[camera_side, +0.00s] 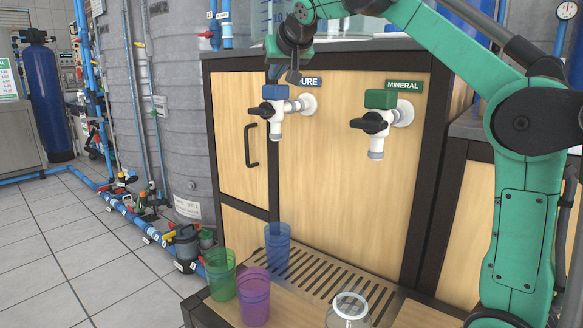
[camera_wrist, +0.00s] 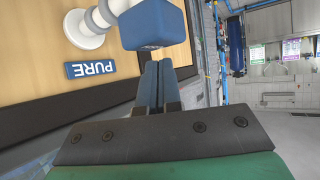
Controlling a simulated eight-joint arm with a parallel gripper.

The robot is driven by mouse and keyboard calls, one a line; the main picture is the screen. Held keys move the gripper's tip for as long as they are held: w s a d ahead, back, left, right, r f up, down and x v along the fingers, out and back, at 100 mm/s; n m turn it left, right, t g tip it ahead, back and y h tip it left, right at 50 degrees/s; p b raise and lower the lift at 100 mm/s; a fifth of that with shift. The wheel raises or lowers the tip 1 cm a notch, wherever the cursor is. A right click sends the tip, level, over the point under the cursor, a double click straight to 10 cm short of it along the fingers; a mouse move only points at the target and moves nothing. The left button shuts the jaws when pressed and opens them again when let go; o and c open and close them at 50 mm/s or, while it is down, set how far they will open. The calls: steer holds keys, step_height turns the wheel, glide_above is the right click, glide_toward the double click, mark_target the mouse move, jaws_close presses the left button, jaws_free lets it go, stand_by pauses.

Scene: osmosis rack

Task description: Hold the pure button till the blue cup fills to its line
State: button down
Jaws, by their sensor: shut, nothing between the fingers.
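The blue PURE button (camera_side: 275,92) sits on top of the white tap with a black lever at the cabinet's left. It also shows large at the top of the wrist view (camera_wrist: 153,25). My gripper (camera_side: 272,74) is shut and empty, its fingers pointing down just above the button. In the wrist view the closed fingertips (camera_wrist: 158,64) lie close to the button's edge; I cannot tell if they touch it. The blue cup (camera_side: 277,252) stands upright on the drip grate below the PURE spout. No stream shows, and its fill level and line cannot be made out.
The MINERAL tap (camera_side: 380,122) with a green button is to the right. A green cup (camera_side: 220,275), a purple cup (camera_side: 254,297) and a clear glass jar (camera_side: 348,311) stand at the front. The drip grate (camera_side: 325,275) is bare between the blue cup and the jar.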

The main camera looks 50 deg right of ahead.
steer(key=shift+f, duration=0.75)
stand_by(2.0)
stand_by(2.6)
steer(key=w+a+n+t+y, duration=0.2)
steer(key=a+n, duration=0.2)
steer(key=a, duration=0.2)
steer(key=s+a+f+g+y, duration=0.1)
steer(key=s+a+f, duration=0.1)
steer(key=s+f, duration=0.3)
steer(key=s+a+f+n+g+y, duration=0.1)
steer(key=s+f, duration=0.5)
steer(key=f, duration=0.6)
steer(key=s+a+f+n+g+y, duration=0.1)
steer(key=s+a+f+g+y, duration=0.1)
steer(key=s+a+f, duration=0.3)
step_height(320, 180, down, 4)
steer(key=shift+s+r+g, duration=0.15)
steer(key=shift+s+g, duration=0.55)
steer(key=shift+s, duration=0.05)
steer(key=shift+a, duration=0.1)
